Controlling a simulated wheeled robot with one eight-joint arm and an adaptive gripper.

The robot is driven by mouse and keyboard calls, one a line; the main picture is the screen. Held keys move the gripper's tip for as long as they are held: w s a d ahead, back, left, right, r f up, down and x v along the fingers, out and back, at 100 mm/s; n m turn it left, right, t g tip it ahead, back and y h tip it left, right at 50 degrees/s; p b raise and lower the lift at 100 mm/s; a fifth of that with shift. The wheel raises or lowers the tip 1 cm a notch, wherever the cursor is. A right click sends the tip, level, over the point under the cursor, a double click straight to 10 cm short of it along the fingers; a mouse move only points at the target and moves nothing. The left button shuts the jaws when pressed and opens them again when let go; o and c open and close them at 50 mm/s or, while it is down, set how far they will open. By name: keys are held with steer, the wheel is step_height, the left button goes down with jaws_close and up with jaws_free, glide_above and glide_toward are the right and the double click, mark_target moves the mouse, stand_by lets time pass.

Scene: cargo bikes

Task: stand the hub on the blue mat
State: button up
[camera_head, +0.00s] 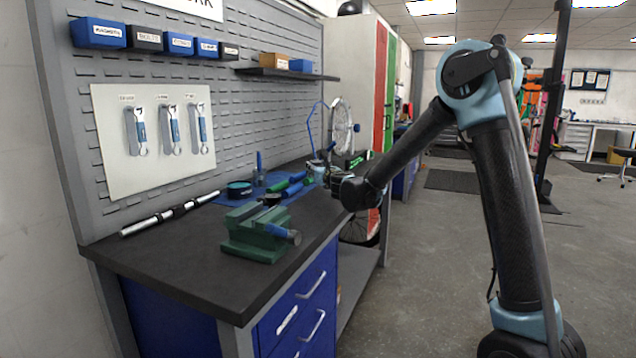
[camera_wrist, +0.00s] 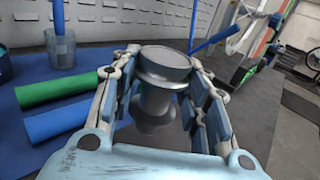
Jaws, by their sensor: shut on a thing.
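The hub (camera_wrist: 165,65), a grey metal spool shape with a wide round flange on top, is upright between the fingers of my gripper (camera_wrist: 165,95) in the wrist view. The fingers are shut on it from both sides. The blue mat (camera_wrist: 92,62) lies under and around this spot, and it also shows on the bench in the head view (camera_head: 228,201). I cannot tell whether the hub's lower end touches the mat. In the head view my gripper (camera_head: 318,174) is over the far part of the bench, and the hub is not clear there.
A green grip (camera_wrist: 55,88) and a blue grip (camera_wrist: 62,120) lie left of the hub. A cup (camera_wrist: 61,52) with a blue tool stands behind them. A green vise (camera_head: 258,232) sits at the bench front. A wheel (camera_head: 341,128) stands beyond.

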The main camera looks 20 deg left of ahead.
steer(key=shift+f, duration=2.1)
steer(key=shift+f, duration=0.1)
steer(key=o, duration=1.3)
steer(key=shift+o, duration=0.2)
steer(key=v, duration=1.2)
steer(key=shift+d, duration=0.1)
